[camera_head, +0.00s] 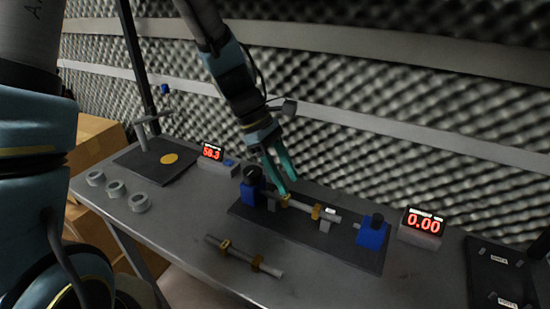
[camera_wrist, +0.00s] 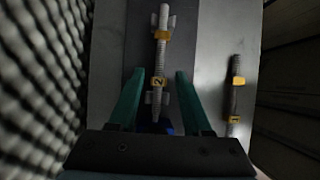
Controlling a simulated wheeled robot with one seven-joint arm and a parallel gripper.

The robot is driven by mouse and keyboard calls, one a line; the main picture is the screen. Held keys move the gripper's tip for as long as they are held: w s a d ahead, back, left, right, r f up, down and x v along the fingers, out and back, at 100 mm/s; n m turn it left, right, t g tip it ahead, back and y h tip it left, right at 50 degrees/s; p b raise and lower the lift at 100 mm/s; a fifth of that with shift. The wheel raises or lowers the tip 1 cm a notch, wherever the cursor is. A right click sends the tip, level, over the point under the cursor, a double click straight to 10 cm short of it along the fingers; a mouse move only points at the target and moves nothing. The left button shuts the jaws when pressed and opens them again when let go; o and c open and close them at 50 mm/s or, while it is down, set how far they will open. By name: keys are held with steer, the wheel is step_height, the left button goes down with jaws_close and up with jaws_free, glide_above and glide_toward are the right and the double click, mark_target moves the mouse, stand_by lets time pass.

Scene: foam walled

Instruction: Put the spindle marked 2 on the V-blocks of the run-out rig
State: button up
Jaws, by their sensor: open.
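The spindle marked 2 (camera_wrist: 160,62) is a grey shaft with yellow collars; its "2" tag shows in the wrist view. It lies across the V-blocks of the run-out rig, and also shows in the head view (camera_head: 301,209). One grey V-block (camera_head: 326,226) shows under its right part; the other is partly hidden near my gripper. The rig's dark base plate (camera_head: 345,248) carries blue units at both ends. My gripper (camera_head: 284,184) is open above the spindle's left part, its teal fingers on either side of the shaft, apart from it in the wrist view.
A second spindle, marked 1 (camera_wrist: 234,95), lies on the table in front of the rig, also in the head view (camera_head: 243,255). A display reading 0.00 (camera_head: 421,227) stands right of the rig. Several grey rings (camera_head: 115,189) and another display (camera_head: 214,158) are left.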

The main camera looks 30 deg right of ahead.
steer(key=v, duration=0.6)
steer(key=shift+b, duration=0.45)
steer(key=w+a+m+t+y, duration=0.1)
steer(key=w+a+m+t, duration=0.1)
steer(key=a, duration=0.8)
steer(key=w+a+f+m+t+y, duration=0.1)
steer(key=w+a+m+t, duration=0.1)
steer(key=a, duration=0.9)
steer(key=w+a+f+m+t+y, duration=0.1)
steer(key=w+a+m+t, duration=0.1)
steer(key=a, duration=0.9)
steer(key=shift+w+f+m+t, duration=0.15)
steer(key=shift+w+m+t, duration=0.15)
steer(key=shift+w+m, duration=0.7)
